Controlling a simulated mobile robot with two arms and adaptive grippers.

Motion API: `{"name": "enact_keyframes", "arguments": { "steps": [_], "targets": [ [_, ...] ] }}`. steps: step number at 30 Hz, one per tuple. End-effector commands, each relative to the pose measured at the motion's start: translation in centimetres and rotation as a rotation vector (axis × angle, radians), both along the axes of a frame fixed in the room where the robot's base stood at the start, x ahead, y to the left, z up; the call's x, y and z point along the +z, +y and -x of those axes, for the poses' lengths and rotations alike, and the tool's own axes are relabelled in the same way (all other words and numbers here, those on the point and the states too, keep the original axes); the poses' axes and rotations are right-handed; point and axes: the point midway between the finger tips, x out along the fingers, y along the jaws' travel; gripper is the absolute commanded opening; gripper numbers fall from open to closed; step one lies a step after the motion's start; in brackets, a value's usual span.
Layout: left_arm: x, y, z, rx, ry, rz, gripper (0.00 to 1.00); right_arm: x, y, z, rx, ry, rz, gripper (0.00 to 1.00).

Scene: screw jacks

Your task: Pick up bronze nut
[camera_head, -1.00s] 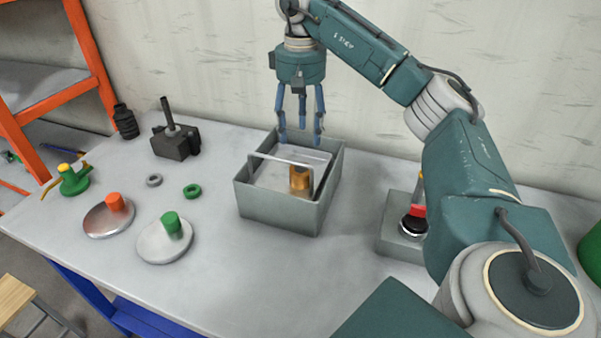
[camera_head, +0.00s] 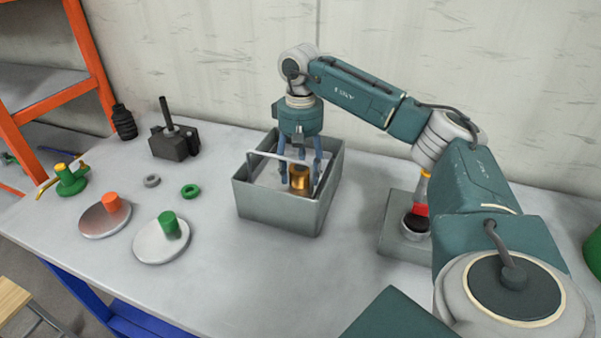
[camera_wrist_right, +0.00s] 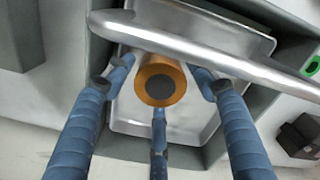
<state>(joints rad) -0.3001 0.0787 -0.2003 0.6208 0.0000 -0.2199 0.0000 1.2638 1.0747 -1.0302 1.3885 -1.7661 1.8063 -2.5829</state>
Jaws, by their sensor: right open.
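The bronze nut (camera_head: 299,180) is a short orange-brown cylinder standing inside a grey open box (camera_head: 280,213). In the right wrist view the nut (camera_wrist_right: 160,82) shows from above with a dark round centre. My right gripper (camera_head: 301,178) is lowered into the box. Its blue fingers are open around the nut, one at each side and one at the lower edge in the right wrist view (camera_wrist_right: 160,95), apparently with gaps. The lower fingertips are partly hidden by the box wall in the head view. My left gripper is not in view.
A metal bar handle (camera_wrist_right: 200,50) crosses the box close beside the nut and fingers. Left on the table are a dark block with a rod (camera_head: 175,142), two discs with orange and green knobs, and small rings. A grey fixture (camera_head: 400,235) stands right.

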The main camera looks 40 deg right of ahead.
Motion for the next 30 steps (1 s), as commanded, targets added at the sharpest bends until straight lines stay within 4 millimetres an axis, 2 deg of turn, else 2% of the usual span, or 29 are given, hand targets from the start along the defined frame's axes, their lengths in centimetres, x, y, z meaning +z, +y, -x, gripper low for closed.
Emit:
{"name": "enact_keyframes", "arguments": {
  "steps": [9,17,30],
  "targets": [
    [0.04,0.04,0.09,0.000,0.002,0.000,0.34,-0.64,0.01,0.00,0.000,-0.001,0.000,0.54],
    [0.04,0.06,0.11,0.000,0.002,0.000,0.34,-0.62,0.01,0.00,0.000,-0.001,0.000,0.02],
    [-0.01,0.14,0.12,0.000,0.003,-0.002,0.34,0.21,0.00,-0.12,0.000,-0.005,0.000,0.00]
  ]
}}
